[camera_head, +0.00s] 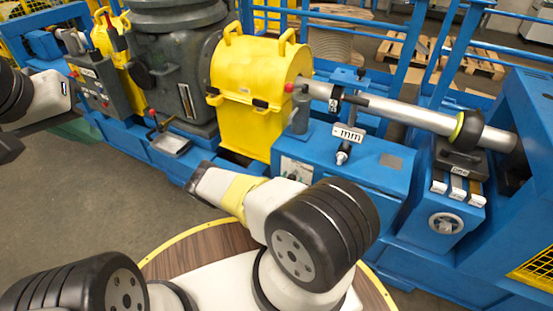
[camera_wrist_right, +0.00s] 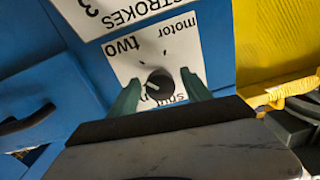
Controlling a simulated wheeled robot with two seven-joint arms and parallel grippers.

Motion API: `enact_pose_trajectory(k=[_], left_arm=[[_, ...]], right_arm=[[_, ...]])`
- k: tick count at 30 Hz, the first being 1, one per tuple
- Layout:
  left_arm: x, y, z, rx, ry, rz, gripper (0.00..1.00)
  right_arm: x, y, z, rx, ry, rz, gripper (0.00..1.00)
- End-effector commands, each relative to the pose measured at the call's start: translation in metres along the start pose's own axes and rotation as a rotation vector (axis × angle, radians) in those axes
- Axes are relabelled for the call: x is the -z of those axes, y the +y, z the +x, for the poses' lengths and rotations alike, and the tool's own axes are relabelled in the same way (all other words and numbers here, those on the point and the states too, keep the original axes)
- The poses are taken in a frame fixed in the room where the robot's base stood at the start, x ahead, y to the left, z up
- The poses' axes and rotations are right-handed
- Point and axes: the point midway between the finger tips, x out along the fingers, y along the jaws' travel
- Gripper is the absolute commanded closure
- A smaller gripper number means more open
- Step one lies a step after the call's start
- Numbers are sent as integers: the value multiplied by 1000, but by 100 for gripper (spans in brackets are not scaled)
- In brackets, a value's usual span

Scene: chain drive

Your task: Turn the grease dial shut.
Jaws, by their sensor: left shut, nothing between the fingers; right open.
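The grease dial (camera_wrist_right: 159,84) is a small black round knob on a white label on a blue panel, in the right wrist view. A pale mark on it is too small to read surely. The label's words appear upside down; "motor" and "two" are legible and a lower word is partly hidden. My right gripper (camera_wrist_right: 161,77) is open, its green fingers on either side of the knob; contact cannot be told. In the head view my right gripper (camera_head: 203,179) is seen beside the blue base, and the dial is not discernible. My left gripper (camera_head: 10,148) is shut and empty at the left edge.
A yellow guard (camera_head: 245,85) stands beside the blue cabinet (camera_head: 350,180). A metal shaft (camera_head: 400,112) runs right from it. A small lever with a red knob (camera_head: 152,114) stands to the left. The grey floor (camera_head: 60,200) at the left is clear.

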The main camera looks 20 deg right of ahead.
Motion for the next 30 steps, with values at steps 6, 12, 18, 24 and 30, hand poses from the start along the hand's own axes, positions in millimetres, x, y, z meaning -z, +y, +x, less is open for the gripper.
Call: enact_pose_trajectory(k=[6,12,18,24,30], left_arm=[[0,0,0,0,0,0,100],[0,0,0,0,0,0,100],[0,0,0,0,0,0,100],[0,0,0,0,0,0,100],[0,0,0,0,0,0,100]], right_arm=[[0,0,2,1,0,0,43],[0,0,2,1,0,0,71],[0,0,2,1,0,0,100],[0,0,2,0,0,-16,100],[0,0,2,0,0,-95,100]])
